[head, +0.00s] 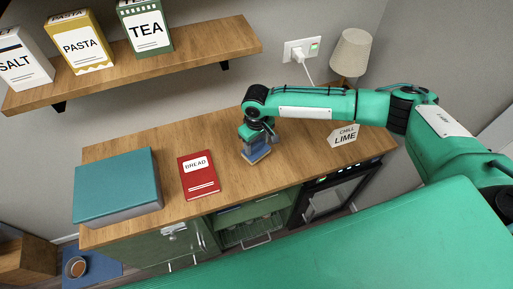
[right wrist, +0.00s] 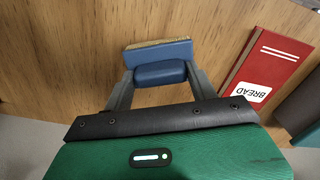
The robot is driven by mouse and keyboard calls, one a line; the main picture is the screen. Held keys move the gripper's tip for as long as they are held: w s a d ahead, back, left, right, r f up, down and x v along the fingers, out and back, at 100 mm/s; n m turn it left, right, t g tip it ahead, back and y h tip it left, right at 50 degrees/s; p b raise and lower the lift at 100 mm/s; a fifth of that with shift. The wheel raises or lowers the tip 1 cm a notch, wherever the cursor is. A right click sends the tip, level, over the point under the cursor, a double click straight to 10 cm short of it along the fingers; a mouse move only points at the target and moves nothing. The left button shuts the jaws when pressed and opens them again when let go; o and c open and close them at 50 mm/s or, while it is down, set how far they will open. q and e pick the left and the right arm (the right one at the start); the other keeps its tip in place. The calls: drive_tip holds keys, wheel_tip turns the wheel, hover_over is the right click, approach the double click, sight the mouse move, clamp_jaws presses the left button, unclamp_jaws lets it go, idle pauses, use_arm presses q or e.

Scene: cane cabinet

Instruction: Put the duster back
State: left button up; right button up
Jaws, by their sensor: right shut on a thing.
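The duster (head: 256,155) is a blue block with a tan underside, over the wooden counter (head: 215,138) to the right of the red BREAD item. It also shows in the right wrist view (right wrist: 158,50), where its blue grip sits between my fingers. My right gripper (head: 258,138) points down and is shut on the duster; the right wrist view shows its two fingers (right wrist: 160,73) on either side of the grip. I cannot tell whether the tan underside touches the counter. My left gripper is not in view.
A red BREAD item (head: 199,178) and a teal-topped box (head: 117,184) are on the counter left of the duster. A LIME sign (head: 344,136) and lamp (head: 351,52) are to the right. A shelf (head: 195,52) holds cartons above. Green cabinet fronts (head: 165,246) are below.

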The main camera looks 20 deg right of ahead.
sight(256, 150)
drive_tip(key=shift+f+p, duration=0.45)
drive_tip(key=shift+f, duration=1.9)
drive_tip(key=o, duration=1.2)
wheel_tip(256, 150, up, 12)
drive_tip(key=shift+r+b, duration=0.1)
drive_tip(key=shift+b, duration=1.15)
